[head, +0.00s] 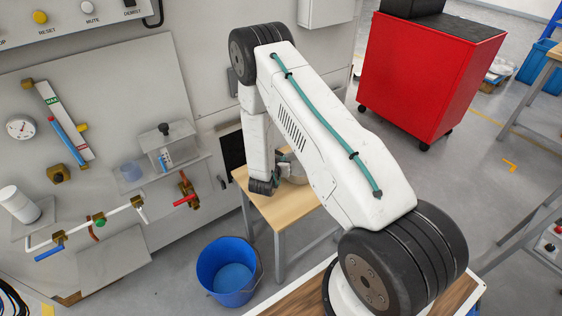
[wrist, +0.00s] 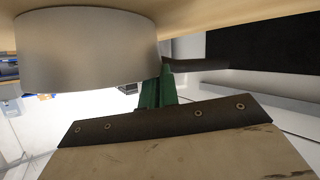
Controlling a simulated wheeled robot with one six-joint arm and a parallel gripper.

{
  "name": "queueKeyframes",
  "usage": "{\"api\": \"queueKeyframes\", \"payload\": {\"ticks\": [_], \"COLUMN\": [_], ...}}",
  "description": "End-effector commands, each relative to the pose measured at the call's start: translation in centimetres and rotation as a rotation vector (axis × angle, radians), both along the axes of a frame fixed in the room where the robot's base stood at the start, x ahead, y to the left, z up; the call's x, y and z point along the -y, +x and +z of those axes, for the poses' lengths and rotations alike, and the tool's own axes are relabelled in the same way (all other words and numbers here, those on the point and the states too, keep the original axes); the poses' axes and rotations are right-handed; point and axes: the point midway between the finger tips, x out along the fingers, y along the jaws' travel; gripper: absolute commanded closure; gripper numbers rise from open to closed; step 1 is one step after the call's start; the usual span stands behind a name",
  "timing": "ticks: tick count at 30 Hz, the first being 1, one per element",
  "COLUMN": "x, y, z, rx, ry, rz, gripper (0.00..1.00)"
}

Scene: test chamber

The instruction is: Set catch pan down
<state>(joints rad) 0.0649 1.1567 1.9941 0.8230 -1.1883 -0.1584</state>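The catch pan (wrist: 85,50) is a plain grey round vessel with a dark handle (wrist: 200,65). In the wrist view, which looks upside down, its base is at or very near the wooden tabletop (wrist: 240,14); a small gap cannot be ruled out. In the head view the pan (head: 295,172) is partly hidden behind my arm, over the small wooden table (head: 285,207). My gripper (wrist: 162,75) has green fingers close together at the handle, beside the pan's wall. They appear shut on the handle, though the contact itself is partly hidden.
A blue bucket (head: 228,272) stands on the floor left of the table. A wall panel with pipes, valves and a gauge (head: 20,127) is on the left. A red cabinet (head: 425,72) stands at the back right. Open floor lies right of the table.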

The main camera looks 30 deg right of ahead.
Motion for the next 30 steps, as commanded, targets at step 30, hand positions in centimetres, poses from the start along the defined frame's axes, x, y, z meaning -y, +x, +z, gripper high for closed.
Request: {"api": "queueKeyframes", "payload": {"ticks": [30], "x": [-3.9], "y": [-2.9], "z": [2.0], "rx": [0.0], "ry": [0.0], "rz": [0.005], "gripper": [0.76]}}
